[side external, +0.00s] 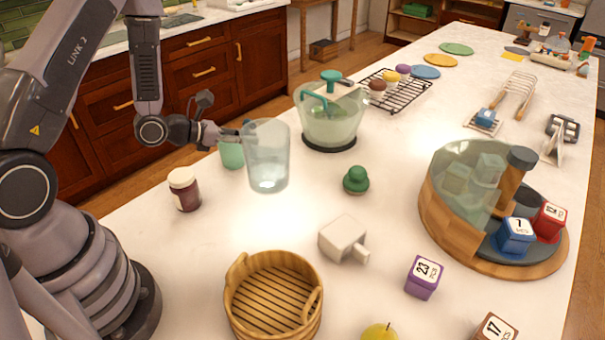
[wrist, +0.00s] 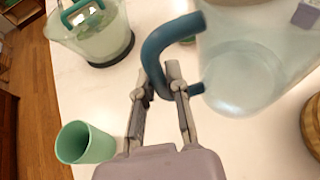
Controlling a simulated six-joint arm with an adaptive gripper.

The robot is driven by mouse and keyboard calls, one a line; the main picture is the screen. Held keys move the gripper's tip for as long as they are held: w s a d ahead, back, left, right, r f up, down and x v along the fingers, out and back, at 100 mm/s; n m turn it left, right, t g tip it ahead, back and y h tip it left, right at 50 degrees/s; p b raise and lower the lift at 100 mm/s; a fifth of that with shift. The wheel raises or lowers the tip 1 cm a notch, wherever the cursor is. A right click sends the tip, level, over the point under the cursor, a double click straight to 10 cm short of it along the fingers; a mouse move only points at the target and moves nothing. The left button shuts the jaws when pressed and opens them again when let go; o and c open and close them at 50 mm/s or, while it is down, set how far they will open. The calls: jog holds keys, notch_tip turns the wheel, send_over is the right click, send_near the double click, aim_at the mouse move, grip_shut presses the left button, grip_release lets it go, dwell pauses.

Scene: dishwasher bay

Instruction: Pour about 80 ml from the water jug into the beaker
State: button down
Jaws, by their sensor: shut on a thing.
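The water jug (side external: 268,158) is a clear, pale vessel with some water low inside. It looks nearly upright in the side view; I cannot tell whether its base touches the counter. In the wrist view the jug (wrist: 255,60) fills the right, with its blue-teal handle (wrist: 158,45). My gripper (side external: 238,134) is shut on this handle, and its fingers (wrist: 160,84) also show in the wrist view. A mint-green cup (side external: 231,153), which looks like the beaker, stands behind and left of the jug, partly hidden by my gripper. The cup (wrist: 88,143) is at lower left in the wrist view, its rim open.
A large clear vessel with teal handle (side external: 332,122) stands behind the jug on a dark base. A dark-red jar (side external: 185,190) is at left. A green knobbed piece (side external: 356,180), a white block (side external: 342,238) and a wooden basket (side external: 272,300) stand nearer the front.

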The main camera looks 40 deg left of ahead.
notch_tip(320, 180, up, 2)
jog(key=shift+r, duration=0.15)
jog(key=w+a, duration=1.3)
jog(key=a, duration=2.7)
notch_tip(320, 180, down, 14)
jog(key=shift+s+d, duration=0.3)
jog(key=shift+s, duration=0.05)
jog(key=shift+r, duration=0.2)
jog(key=s+d+r+m+t+y, duration=0.1)
jog(key=d+r+m+y, duration=0.4)
jog(key=r, duration=0.6)
jog(key=shift+s+d+r+m+y, duration=0.35)
jog(key=shift+s+d+m, duration=0.2)
jog(key=shift+d+m, duration=0.85)
